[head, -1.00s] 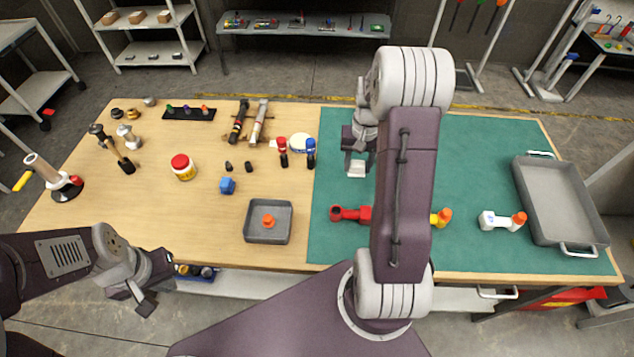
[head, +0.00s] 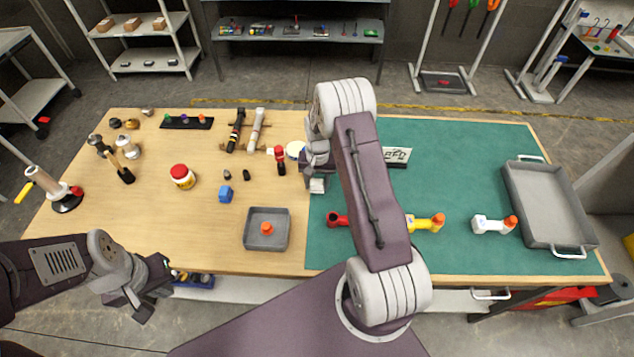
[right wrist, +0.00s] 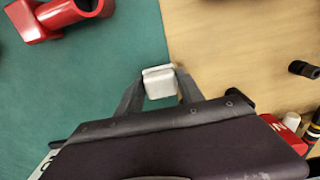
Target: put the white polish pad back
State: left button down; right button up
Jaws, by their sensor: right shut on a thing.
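The white polish pad (right wrist: 160,83) is a small pale block. My right gripper (right wrist: 158,92) is shut on it, with a finger on each side. In the right wrist view it is over the border between green mat and wood. In the head view the pad (head: 317,186) shows below my right wrist, near the left edge of the mat; its height above the table is hard to tell. A flat white disc (head: 294,149) lies on the wood further back, partly behind my right arm. My left gripper (head: 152,299) looks open and empty, off the table's front edge.
A red tool (head: 338,219), yellow tool (head: 428,223) and white tool (head: 492,225) lie on the mat (head: 460,180). A large grey tray (head: 545,205) is at right.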

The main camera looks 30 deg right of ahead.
aim_at(318, 182)
jog(key=shift+f, duration=0.45)
jog(key=shift+f, duration=0.2)
jog(key=o, duration=1.2)
jog(key=shift+r, duration=0.1)
jog(key=shift+r, duration=0.1)
notch_tip(318, 182, up, 12)
jog(key=b, duration=0.1)
jog(key=shift+b, duration=0.4)
